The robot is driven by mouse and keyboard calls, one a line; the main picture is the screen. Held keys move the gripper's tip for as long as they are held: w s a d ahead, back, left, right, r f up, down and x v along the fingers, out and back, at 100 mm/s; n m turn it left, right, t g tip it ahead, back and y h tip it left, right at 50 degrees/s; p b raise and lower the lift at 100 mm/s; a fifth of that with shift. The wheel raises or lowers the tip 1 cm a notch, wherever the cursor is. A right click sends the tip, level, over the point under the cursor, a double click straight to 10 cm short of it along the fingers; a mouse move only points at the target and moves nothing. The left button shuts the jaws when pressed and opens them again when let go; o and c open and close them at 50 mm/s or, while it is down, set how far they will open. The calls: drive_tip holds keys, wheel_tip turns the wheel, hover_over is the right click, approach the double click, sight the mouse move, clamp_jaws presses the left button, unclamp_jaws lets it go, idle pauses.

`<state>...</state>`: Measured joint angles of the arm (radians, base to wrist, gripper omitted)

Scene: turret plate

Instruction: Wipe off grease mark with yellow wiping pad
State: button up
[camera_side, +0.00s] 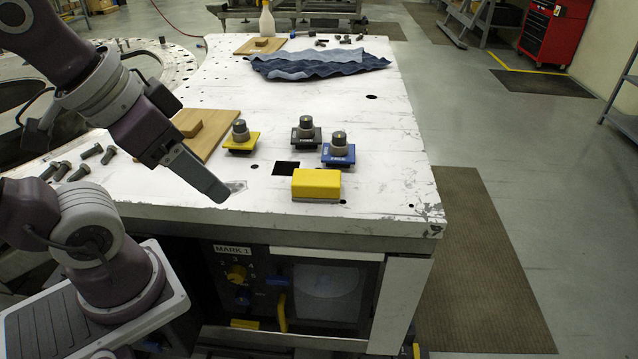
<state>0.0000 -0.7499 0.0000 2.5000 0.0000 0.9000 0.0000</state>
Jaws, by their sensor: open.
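The yellow wiping pad (316,182) is a block with a thin grey underside, lying flat on the white table near its front edge. A faint grey smudge, which looks like the grease mark (238,186), is on the table to the left of the pad. My gripper (220,195) is open and points down to the right, its tip beside the smudge in the picture and apart from the pad. Seen side-on, the fingers overlap, and the gap between them is hidden. I cannot tell the tip's height above the table. Nothing shows in the gripper.
Knobbed blocks in yellow (241,142), black (306,133) and blue (338,150) stand behind the pad, near a dark square hole (286,168). A wooden board (205,135) and several bolts (78,170) lie left. A blue cloth (320,64) lies farther back. The table's right side is clear.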

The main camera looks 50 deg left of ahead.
idle(0.4)
drive_tip(key=shift+o, duration=1)
drive_tip(key=w+a+r+m+g, duration=0.1)
drive_tip(key=w+m, duration=0.1)
drive_tip(key=w, duration=0.6)
drive_tip(key=shift+r+m+g, duration=0.25)
drive_tip(key=shift+m+g, duration=0.15)
drive_tip(key=m+g, duration=0.4)
drive_tip(key=m, duration=0.2)
hover_over(316, 177)
wheel_tip(316, 177, down, 10)
drive_tip(key=shift+w+r, duration=0.1)
drive_tip(key=shift+r, duration=0.05)
drive_tip(key=shift+f, duration=3.85)
